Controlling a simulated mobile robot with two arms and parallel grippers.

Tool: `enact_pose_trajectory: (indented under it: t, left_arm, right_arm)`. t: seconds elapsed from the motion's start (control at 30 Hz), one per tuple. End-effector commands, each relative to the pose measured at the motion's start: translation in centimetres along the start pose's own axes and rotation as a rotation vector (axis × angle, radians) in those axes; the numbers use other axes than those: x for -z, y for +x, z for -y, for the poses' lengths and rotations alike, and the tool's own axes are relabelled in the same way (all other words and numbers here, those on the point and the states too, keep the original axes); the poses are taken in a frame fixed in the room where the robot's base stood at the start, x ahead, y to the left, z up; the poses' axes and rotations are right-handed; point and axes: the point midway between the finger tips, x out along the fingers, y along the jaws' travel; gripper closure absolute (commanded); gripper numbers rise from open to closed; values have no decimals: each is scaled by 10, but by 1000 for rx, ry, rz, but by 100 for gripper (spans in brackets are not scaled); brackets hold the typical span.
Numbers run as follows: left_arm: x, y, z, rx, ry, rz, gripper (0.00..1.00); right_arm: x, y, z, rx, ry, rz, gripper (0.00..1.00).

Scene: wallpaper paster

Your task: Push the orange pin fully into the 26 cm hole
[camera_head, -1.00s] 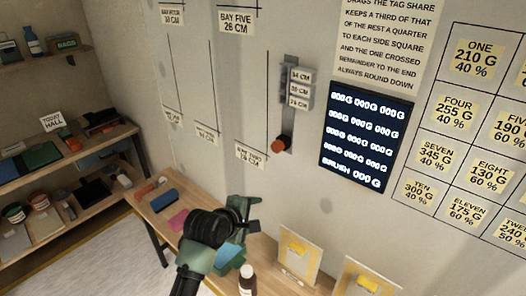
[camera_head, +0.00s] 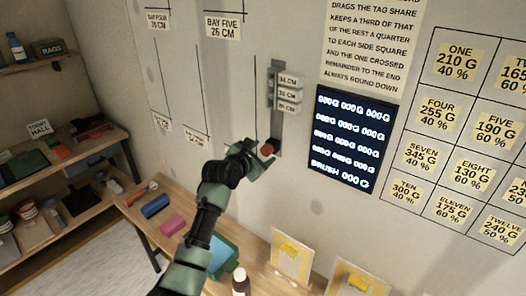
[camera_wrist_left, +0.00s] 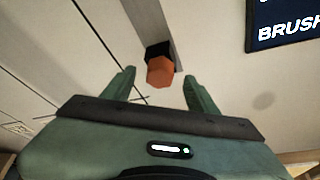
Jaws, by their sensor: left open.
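The orange pin (camera_head: 267,150) sits at the lower end of a grey vertical rail (camera_head: 277,125) on the wall. In the left wrist view the orange pin (camera_wrist_left: 160,71) has a many-sided head with a dark block behind it. Three small labels (camera_head: 288,94) are stacked on the upper part of the rail; their print is too small to read surely. My left gripper (camera_head: 258,153) is at the pin. In the left wrist view its open fingers (camera_wrist_left: 160,88) stand on either side, below the pin head, with gaps visible. My right gripper is out of view.
A dark screen (camera_head: 354,138) hangs right of the rail, beside a grid of yellow tags (camera_head: 460,125). Below, a wooden bench (camera_head: 150,228) holds a blue block (camera_head: 155,206), a pink block (camera_head: 172,225), a bottle (camera_head: 240,283) and framed cards (camera_head: 291,257). Shelves stand at left.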

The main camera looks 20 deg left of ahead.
Motion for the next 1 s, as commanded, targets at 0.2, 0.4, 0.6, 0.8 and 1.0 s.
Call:
enact_pose_trajectory:
  t: [0.2, 0.4, 0.6, 0.8, 1.0]
  left_arm:
    - [0, 14, 0, 0, 1, -1, 42]
    - [1, 17, 0, -1, 1, -1, 42]
    - [1, 16, 0, -1, 2, -1, 64]
    - [1, 16, 0, -1, 2, -1, 100]
    - [1, 12, 0, 0, 1, -2, 100]
  right_arm:
    - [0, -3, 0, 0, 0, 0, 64]
    - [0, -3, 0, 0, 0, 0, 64]
    - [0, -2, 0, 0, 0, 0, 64]
    - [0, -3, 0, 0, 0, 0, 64]
    - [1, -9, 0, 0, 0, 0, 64]
